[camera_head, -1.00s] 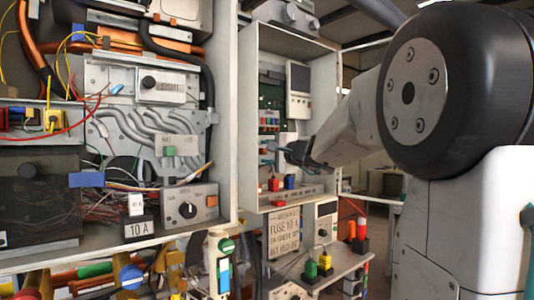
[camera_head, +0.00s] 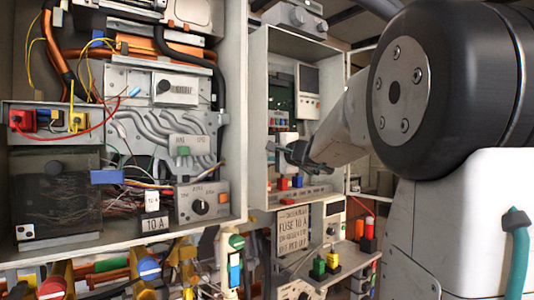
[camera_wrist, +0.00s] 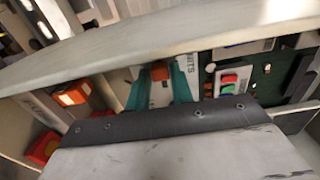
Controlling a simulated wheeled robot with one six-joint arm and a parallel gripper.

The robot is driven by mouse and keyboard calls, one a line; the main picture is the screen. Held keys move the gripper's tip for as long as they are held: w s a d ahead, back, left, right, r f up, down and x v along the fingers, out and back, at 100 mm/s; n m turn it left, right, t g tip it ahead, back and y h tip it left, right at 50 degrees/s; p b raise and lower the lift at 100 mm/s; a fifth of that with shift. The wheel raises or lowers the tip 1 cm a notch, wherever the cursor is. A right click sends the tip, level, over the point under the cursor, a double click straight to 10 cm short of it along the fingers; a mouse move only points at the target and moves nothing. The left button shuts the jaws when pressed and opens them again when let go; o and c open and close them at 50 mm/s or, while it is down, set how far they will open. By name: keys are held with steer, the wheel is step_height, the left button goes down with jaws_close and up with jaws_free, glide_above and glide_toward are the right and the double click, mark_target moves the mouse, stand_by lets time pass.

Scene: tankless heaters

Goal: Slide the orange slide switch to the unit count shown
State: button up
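The orange slide switch (camera_wrist: 159,72) sits on a white plate (camera_wrist: 150,93) with partly hidden lettering in the wrist view. My gripper (camera_wrist: 159,80) has its two teal fingers apart, one on each side of the orange switch. I cannot tell whether they touch it. In the head view my gripper (camera_head: 276,150) reaches into the open right-hand cabinet (camera_head: 258,110). The switch and its plate are hidden there by the gripper and arm. No readable unit count shows in the frames.
The cabinet's pale edge (camera_wrist: 130,47) crosses above the fingers in the wrist view. Red and green buttons (camera_wrist: 229,84) lie to the right, and orange-red blocks (camera_wrist: 72,95) to the left. A larger panel (camera_head: 110,245) with wires stands left in the head view.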

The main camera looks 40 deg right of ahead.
steer(key=shift+o, duration=1.3)
steer(key=s, duration=0.7)
steer(key=shift+s+a, duration=0.25)
steer(key=shift+s, duration=0.15)
